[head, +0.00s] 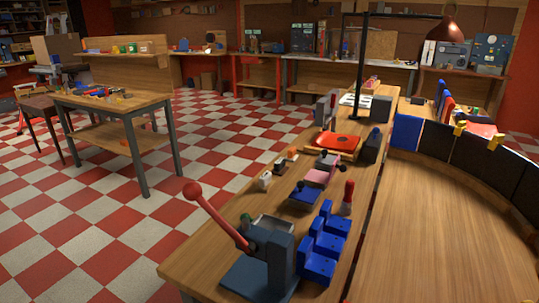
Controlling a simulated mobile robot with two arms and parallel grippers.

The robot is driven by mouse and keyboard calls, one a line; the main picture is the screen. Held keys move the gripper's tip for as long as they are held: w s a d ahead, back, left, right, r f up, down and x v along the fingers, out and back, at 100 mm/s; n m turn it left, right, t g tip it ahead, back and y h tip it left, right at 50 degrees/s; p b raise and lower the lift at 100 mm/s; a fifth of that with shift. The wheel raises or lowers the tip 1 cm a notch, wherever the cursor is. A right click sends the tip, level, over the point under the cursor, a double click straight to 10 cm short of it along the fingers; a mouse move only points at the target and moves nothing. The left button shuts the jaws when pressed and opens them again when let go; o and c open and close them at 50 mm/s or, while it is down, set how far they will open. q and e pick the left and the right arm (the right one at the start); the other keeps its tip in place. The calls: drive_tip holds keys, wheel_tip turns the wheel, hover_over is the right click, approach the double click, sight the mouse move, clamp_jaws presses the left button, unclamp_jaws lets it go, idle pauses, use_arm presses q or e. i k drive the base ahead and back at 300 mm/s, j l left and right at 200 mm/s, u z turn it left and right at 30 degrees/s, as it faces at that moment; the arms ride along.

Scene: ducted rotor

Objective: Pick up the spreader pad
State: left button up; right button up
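I cannot tell for sure which thing is the spreader pad. On the long wooden workbench (225,262), a small blue block with a dark knob (303,195) and a pink block (320,173) lie side by side in the middle. A red-handled upright tool (347,197) stands to their right. Small white and orange pieces (265,181) lie to their left. Neither of my grippers shows in the head view.
A press with a long red lever (220,220) and blue stepped blocks (322,245) stand at the bench's near end. An orange-red tray (338,142) sits farther back. A curved bench (440,230) with dark panels is at right. Checkered floor (200,160) lies open at left.

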sight(291, 156)
drive_tip(key=i+j+u, duration=0.35)
drive_tip(key=j, duration=0.3)
drive_tip(key=i+j+u, duration=0.25)
drive_tip(key=j+u, duration=0.15)
drive_tip(key=j, duration=0.2)
drive_tip(key=i+j+u, duration=0.45)
drive_tip(key=i+j, duration=0.2)
drive_tip(key=i, duration=0.15)
drive_tip(key=i+j+u, duration=0.1)
drive_tip(key=i+j, duration=0.15)
drive_tip(key=i, duration=0.2)
drive_tip(key=i+l+z, duration=0.1)
drive_tip(key=i+z, duration=0.45)
drive_tip(key=z, duration=0.3)
drive_tip(key=i+j+z, duration=0.1)
drive_tip(key=i+z, duration=0.3)
drive_tip(key=k, duration=0.1)
